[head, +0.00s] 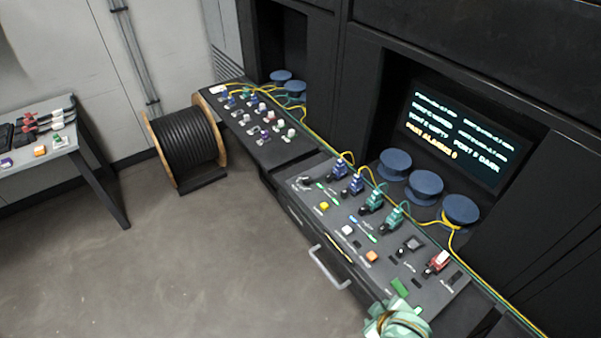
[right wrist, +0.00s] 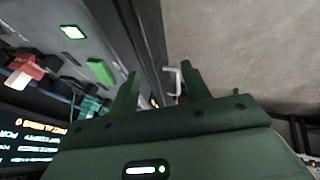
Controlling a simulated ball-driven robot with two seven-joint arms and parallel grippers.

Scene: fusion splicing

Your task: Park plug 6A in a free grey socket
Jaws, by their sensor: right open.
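Plug labels are too small to read, so I cannot tell which plug is 6A. On the near console (head: 330,217), two blue plugs (head: 354,184) and two teal plugs (head: 393,218) stand in a row with yellow cables. A red and white plug (head: 437,262) sits at its right end, beside a grey square socket piece (head: 412,244). My right gripper (right wrist: 162,80) is open and empty in the right wrist view, with the console off to its left. A pale green part of my right arm shows at the head view's bottom edge. My left gripper is out of view.
A far console (head: 285,150) holds several purple and white plugs. Blue round spools (head: 425,186) and a lit screen (head: 460,135) stand behind the near console. A handle (head: 329,268) juts from its front. A cable drum (head: 186,148) stands on the otherwise open floor.

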